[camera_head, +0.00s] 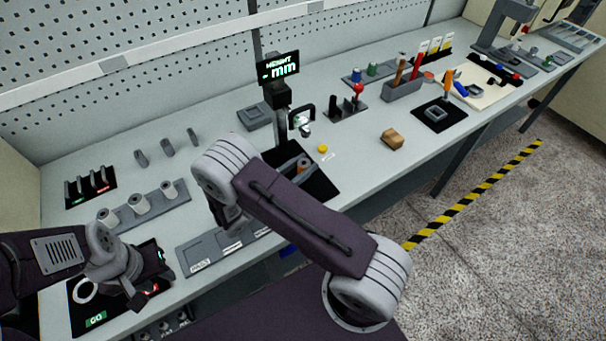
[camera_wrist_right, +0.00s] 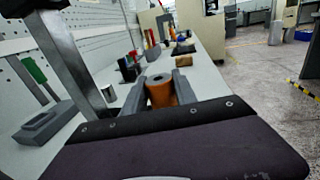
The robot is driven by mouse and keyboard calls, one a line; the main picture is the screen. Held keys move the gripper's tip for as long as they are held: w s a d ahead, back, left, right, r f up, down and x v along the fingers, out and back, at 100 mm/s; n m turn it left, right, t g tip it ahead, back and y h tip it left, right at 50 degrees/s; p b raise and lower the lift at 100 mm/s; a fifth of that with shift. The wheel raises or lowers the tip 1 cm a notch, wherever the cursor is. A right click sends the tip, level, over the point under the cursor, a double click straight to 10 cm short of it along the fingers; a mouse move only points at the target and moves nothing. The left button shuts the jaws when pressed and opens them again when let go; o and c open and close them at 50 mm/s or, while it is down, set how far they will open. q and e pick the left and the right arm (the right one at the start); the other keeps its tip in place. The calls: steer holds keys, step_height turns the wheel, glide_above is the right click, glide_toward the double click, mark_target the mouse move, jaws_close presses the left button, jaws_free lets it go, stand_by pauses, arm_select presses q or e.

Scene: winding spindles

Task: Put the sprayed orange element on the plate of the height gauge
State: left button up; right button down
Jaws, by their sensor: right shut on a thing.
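The orange element (camera_wrist_right: 160,90) is a short cylinder with a hole in its top. My right gripper (camera_wrist_right: 164,87) is shut on it, one grey finger on each side. In the head view the orange element (camera_head: 303,164) shows over the black plate of the height gauge (camera_head: 321,187), partly hidden by my right arm. I cannot tell whether it touches the plate. The height gauge (camera_head: 279,92) stands upright with a lit mm display. My left gripper (camera_head: 150,277) is low over a black mat at the front left; its jaw opening is unclear.
A row of grey-white spindles (camera_head: 140,205) stands on a holder at the left. A yellow button (camera_head: 322,149) and a brown block (camera_head: 391,139) lie right of the gauge. A tool holder (camera_head: 403,89) stands farther back. The table front right of the gauge is mostly clear.

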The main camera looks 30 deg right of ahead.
arm_select(q)
steer(key=shift+s+d, duration=0.1)
steer(key=shift+d, duration=0.1)
arm_select(e)
steer(key=f, duration=0.3)
steer(key=shift+s+d+f, duration=0.1)
steer(key=shift+d, duration=0.1)
steer(key=shift+f, duration=0.35)
arm_select(q)
steer(key=shift+a+f, duration=0.1)
arm_select(e)
steer(key=shift+a, duration=0.1)
arm_select(q)
steer(key=shift+f, duration=0.15)
arm_select(e)
steer(key=shift+f, duration=0.2)
steer(key=c, duration=1)
jaws_free()
steer(key=shift+r, duration=0.15)
